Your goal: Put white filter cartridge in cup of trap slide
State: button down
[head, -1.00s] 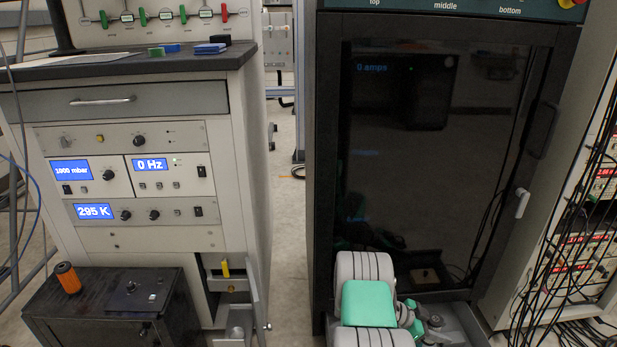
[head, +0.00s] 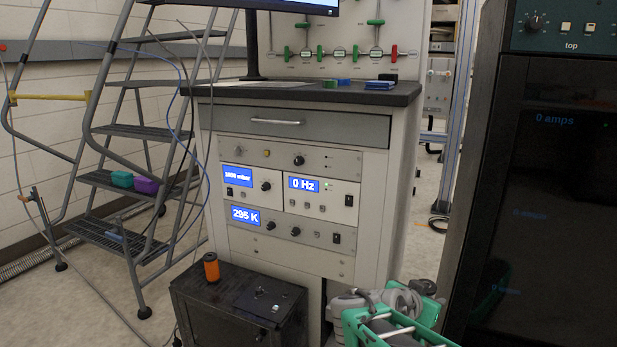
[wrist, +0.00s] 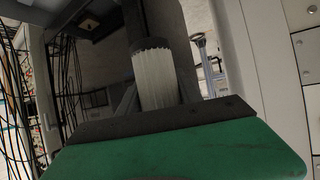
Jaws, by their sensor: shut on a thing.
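The white filter cartridge (wrist: 157,80) is a pleated white cylinder with a dark, jagged rim at its upper end in the wrist view. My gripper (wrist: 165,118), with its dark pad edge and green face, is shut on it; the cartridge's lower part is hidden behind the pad. In the head view, green and grey parts of my arm fill the bottom, right of the cabinet, and the cartridge cannot be made out. The trap slide and its cup are not visible now; my arm covers the lower right of the cabinet.
An orange cartridge (head: 211,267) stands on a low black box (head: 235,312) before the white cabinet (head: 375,200). A tall dark rack (head: 535,200) stands at right, with a floor gap (head: 425,235) between. A step ladder (head: 140,170) is at left.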

jog(key=s+a+r+n+t+y, duration=0.2)
jog(key=a+r+n+y, duration=0.1)
jog(key=a, duration=0.4)
jog(key=s+a+r+n+t+y, duration=0.2)
jog(key=s+a+r+n, duration=0.1)
jog(key=a, duration=0.5)
jog(key=w+r+p, duration=0.3)
jog(key=r+p, duration=2.3)
jog(key=p, duration=1.1)
jog(key=s+a+f+n+y, duration=0.1)
jog(key=a+f+n+y, duration=0.1)
jog(key=a+n+y, duration=0.3)
jog(key=s+a+f+n+y, duration=0.1)
jog(key=a+f+y, duration=0.1)
jog(key=a, duration=0.5)
jog(key=s+d+r+m+h, duration=0.2)
jog(key=d+r, duration=0.5)
jog(key=d, duration=0.5)
jog(key=shift+s+r+h, duration=0.2)
jog(key=shift+s+h, duration=0.15)
jog(key=shift+h, duration=0.15)
